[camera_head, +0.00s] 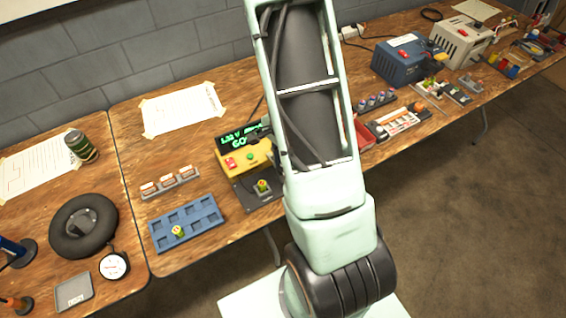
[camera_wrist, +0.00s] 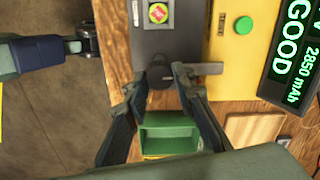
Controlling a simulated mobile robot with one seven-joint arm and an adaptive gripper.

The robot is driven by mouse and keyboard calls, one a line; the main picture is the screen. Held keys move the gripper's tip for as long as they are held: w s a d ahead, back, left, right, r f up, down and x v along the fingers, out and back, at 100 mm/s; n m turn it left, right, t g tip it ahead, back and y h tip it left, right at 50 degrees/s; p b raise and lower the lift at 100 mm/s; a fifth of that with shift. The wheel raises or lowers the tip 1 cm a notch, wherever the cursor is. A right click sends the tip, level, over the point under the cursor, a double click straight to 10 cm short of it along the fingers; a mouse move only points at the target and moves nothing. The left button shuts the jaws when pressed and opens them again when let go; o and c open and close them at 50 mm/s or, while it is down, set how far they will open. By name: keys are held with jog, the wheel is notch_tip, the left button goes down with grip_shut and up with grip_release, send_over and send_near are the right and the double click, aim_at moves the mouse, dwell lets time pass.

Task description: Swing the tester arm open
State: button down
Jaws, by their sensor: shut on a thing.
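The tester is a yellow box (camera_head: 246,158) with a dark base plate and a lit display (camera_wrist: 296,50) reading GOOD and 2850 mAh. A round cell (camera_wrist: 158,13) sits in a square socket on the base plate; it also shows in the head view (camera_head: 262,186). The grey tester arm (camera_wrist: 208,69) reaches from the yellow box toward a dark round knob (camera_wrist: 160,73), away from the cell. My gripper (camera_wrist: 159,80) is shut on the tester arm at the knob. In the head view my own arm hides most of this grip.
A green open bin (camera_wrist: 168,132) is close beside my fingers. A blue tray (camera_head: 187,222) with one cell and a small rack (camera_head: 170,184) stand left of the tester. Racks of parts (camera_head: 398,122) and a blue box (camera_head: 402,60) are to the right.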

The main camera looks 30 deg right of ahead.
jog(key=shift+m, duration=0.4)
jog(key=c, duration=1.6)
grip_release()
jog(key=shift+r, duration=0.1)
notch_tip(320, 180, up, 12)
